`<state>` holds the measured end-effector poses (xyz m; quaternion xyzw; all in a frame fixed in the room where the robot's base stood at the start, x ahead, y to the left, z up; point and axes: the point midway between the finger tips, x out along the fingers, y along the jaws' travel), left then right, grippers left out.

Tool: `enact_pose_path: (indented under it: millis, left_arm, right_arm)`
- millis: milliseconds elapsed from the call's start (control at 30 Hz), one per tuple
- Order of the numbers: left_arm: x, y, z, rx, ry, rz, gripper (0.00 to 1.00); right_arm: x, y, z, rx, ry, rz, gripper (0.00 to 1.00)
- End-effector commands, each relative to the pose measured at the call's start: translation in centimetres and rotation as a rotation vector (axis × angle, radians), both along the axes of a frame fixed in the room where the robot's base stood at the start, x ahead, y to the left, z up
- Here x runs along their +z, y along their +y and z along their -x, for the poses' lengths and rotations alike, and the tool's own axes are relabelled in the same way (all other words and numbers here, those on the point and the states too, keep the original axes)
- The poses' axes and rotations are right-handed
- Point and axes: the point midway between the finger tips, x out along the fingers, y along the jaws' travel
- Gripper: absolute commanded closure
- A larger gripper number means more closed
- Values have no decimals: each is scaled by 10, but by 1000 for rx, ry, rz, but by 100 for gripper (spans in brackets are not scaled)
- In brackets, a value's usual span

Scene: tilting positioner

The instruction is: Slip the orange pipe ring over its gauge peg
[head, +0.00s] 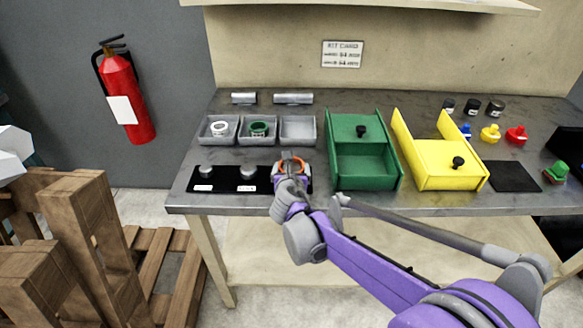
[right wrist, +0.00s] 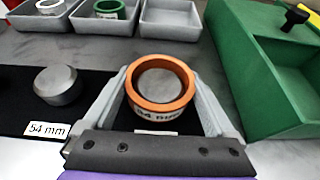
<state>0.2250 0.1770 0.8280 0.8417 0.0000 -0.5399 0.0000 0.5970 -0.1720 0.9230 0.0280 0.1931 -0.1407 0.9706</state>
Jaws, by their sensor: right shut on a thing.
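My right gripper (head: 289,170) is shut on the orange pipe ring (head: 292,165), over the right end of the black gauge mat. In the right wrist view the ring (right wrist: 160,83) sits level between the two grey fingers (right wrist: 160,95), with a printed millimetre label on its front. A grey round surface shows through the ring; I cannot tell whether the ring is around a peg or above it. Two grey pegs stand uncovered on the mat (head: 222,188): a left one (head: 205,171) and a middle one (head: 248,172), labelled 54 mm (right wrist: 58,84). My left gripper is not in view.
Three grey trays stand behind the mat; one holds a white ring (head: 219,128), one a green ring (head: 259,128), and the right one (head: 297,131) is empty. A green box (head: 365,165) stands close right of my gripper, with a yellow box (head: 447,158) beyond.

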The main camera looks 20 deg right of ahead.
Motion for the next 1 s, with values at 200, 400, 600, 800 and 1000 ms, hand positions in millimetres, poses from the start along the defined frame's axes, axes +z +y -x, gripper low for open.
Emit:
enact_pose_path:
  millis: [200,400,600,800,1000]
  left_arm:
    - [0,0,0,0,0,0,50]
    - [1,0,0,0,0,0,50]
    - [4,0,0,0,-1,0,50]
    - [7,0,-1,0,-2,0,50]
    - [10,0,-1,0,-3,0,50]
  right_arm:
    - [0,0,0,0,0,0,0]
    - [3,2,5,1,0,0,0]
    - [16,11,35,2,0,0,0]
    - [31,21,70,2,0,0,0]
    - [40,27,91,1,-1,1,0]
